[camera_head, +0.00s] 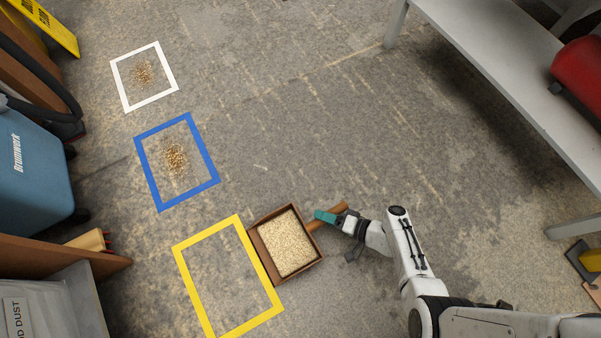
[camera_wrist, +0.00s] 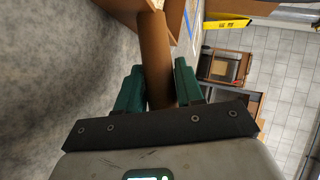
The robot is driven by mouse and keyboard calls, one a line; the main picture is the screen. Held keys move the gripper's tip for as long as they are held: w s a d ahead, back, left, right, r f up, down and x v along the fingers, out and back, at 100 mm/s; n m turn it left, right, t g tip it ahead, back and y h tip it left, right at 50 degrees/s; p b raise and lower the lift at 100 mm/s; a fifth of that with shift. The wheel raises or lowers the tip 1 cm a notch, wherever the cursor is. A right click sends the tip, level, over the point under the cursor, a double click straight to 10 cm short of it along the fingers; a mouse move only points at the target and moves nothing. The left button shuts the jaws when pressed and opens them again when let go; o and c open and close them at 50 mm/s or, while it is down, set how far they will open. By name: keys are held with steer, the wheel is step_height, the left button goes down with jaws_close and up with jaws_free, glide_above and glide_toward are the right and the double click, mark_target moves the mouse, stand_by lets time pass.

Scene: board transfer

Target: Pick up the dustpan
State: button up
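The dustpan is a brown box-shaped pan (camera_head: 257,250) full of pale grains, with a brown handle (camera_head: 341,208) reaching up and right. It is at the right side of the yellow square, close by its edge. My gripper (camera_head: 325,216) is at the handle, its teal fingers over it. In the wrist view the handle (camera_wrist: 154,50) runs between the two green fingers of my gripper (camera_wrist: 160,80), very close to both. Whether they press on it is unclear. The pan shows only in part at the top.
Yellow (camera_head: 180,265), blue (camera_head: 146,172) and white (camera_head: 119,84) squares mark the floor. The blue and white ones hold grain piles. A blue machine (camera_head: 35,180) and grey bin (camera_head: 80,300) stand left, a grey bench (camera_head: 500,75) right. The middle floor is clear.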

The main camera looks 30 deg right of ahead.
jaws_close()
steer(key=shift+r, duration=0.1)
